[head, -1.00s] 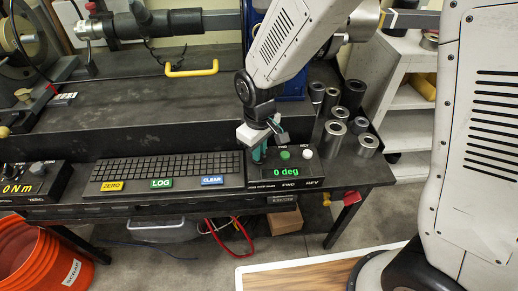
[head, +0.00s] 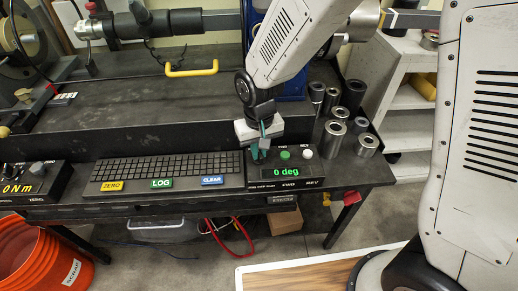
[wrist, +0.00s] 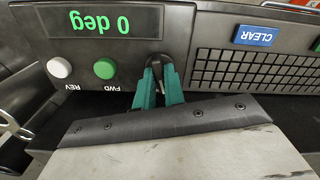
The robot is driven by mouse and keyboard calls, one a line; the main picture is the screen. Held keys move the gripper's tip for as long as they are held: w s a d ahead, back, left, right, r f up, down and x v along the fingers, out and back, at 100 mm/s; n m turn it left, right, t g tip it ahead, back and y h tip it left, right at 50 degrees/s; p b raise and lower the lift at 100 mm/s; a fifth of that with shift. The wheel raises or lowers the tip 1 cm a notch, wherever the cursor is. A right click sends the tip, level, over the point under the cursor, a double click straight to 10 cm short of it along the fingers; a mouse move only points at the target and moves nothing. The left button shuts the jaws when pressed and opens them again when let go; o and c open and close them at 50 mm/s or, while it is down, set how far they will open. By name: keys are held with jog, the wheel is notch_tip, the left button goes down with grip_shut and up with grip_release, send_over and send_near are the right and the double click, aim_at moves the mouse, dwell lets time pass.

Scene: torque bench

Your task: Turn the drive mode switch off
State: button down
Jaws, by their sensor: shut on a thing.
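The black control box (head: 312,175) stands at the right end of the bench, with a green display reading "0 deg". It shows upside down in the wrist view (wrist: 180,20). On it are a green FWD button (wrist: 105,68) and a white REV button (wrist: 59,67). A small dark switch (wrist: 158,61) sits beside the green button. My gripper (wrist: 158,82) has its teal fingers around this switch and is shut on it. In the head view my gripper (head: 259,151) hides the switch. I cannot read the switch's position.
A black keypad panel (head: 170,171) with ZERO, LOG and CLEAR keys adjoins the box on the left. Several metal sockets (head: 338,130) stand close behind and right of the box. A dark raised ledge (head: 130,130) runs behind the panel.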

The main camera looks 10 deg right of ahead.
jog(key=shift+m, duration=1.4)
jog(key=c, duration=1.5)
grip_release()
jog(key=shift+r, duration=0.1)
notch_tip(320, 180, up, 8)
jog(key=shift+f, duration=0.2)
